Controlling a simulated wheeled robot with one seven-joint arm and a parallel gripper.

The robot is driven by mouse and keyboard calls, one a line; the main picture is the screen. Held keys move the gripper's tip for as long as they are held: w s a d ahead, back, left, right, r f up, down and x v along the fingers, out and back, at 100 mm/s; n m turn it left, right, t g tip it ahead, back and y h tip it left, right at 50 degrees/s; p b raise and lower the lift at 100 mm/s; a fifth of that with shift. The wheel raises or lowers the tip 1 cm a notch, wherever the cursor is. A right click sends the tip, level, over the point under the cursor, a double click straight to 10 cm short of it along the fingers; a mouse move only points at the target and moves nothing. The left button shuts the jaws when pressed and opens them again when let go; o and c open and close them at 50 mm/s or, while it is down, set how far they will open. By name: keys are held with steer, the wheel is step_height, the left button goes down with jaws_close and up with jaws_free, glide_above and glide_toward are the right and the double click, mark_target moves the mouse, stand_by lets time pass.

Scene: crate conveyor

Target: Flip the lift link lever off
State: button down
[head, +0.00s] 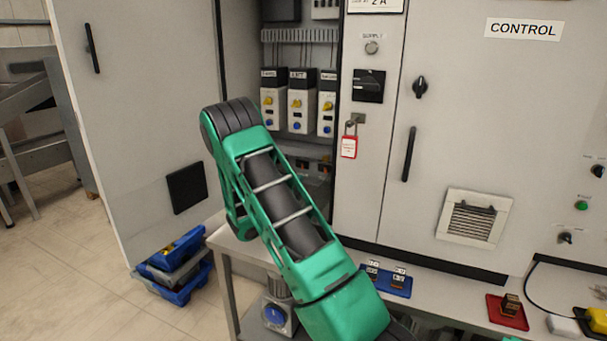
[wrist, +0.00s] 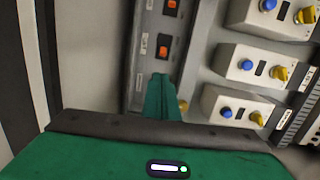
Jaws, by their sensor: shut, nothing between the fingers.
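In the wrist view, a grey strip in the open cabinet carries orange switches in dark frames. One orange switch (wrist: 163,47) is just beyond my fingertips, and another orange switch (wrist: 172,5) is at the top edge. Their small labels are unreadable, so I cannot tell which is the lift link lever or its position. My gripper (wrist: 160,78) is shut and empty, its green fingers over the strip. Contact cannot be told, and the fingers hide the strip behind them. In the head view, the switch strip (head: 325,169) shows only partly, and my arm hides the gripper.
Units with blue and yellow knobs (wrist: 246,61) stand right of the fingers in the wrist view. The open cabinet door (head: 140,120) is on the left. A red padlock tag (head: 349,147) hangs beside the opening. A bench (head: 450,307) runs along the front, with blue bins (head: 180,290) on the floor.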

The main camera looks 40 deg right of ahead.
steer(key=shift+w, duration=0.2)
steer(key=shift+d, duration=0.15)
steer(key=x, duration=0.9)
steer(key=shift+w+d, duration=0.3)
steer(key=shift+d+m, duration=0.1)
steer(key=shift+m, duration=0.2)
